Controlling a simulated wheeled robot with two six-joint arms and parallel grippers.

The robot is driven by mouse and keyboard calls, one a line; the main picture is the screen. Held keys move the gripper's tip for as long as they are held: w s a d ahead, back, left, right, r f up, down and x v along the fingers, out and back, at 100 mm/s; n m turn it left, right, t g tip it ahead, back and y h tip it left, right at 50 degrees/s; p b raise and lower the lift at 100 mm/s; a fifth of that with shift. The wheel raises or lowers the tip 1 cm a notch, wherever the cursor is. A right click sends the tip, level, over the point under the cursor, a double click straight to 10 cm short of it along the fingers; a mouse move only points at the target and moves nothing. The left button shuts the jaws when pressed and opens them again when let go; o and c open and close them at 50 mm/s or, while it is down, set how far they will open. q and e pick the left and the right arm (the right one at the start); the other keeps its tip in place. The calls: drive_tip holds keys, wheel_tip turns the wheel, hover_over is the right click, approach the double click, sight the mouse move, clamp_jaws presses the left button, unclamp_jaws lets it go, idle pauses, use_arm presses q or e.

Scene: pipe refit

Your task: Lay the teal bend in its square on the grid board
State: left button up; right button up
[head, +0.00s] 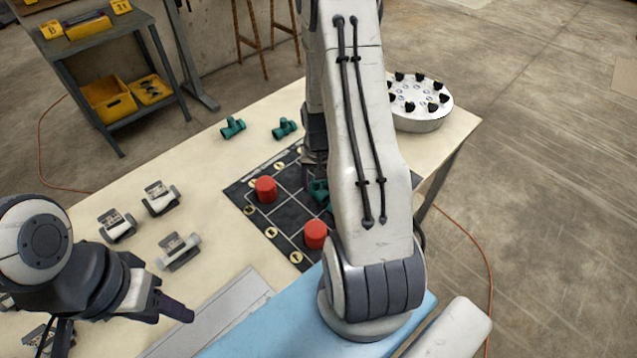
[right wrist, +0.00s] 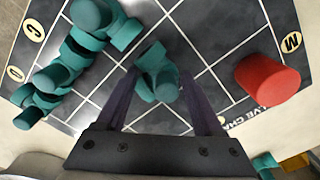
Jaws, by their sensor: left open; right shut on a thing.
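The teal bend (right wrist: 157,72) sits between the two dark fingers of my right gripper (right wrist: 160,82) in the right wrist view, held over the black grid board (right wrist: 232,77). Whether it touches the board is unclear. In the head view the teal bend (head: 318,190) is partly hidden by my right arm, which also covers much of the grid board (head: 241,193). Several other teal fittings (right wrist: 62,74) stand along the left side of the board in the right wrist view. My left gripper (head: 172,298) is open and empty near the table's front left, apart from the board.
Two red cylinders (head: 265,189) (head: 315,234) stand on the board. Two teal fittings (head: 233,128) (head: 285,129) lie behind it. Grey fittings (head: 160,198) lie at left. A round white holder (head: 422,105) with black knobs is at back right. A cart (head: 105,55) stands beyond the table.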

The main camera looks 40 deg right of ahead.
drive_tip(key=shift+f, duration=0.25)
drive_tip(key=shift+f, duration=0.15)
drive_tip(key=o, duration=1.4)
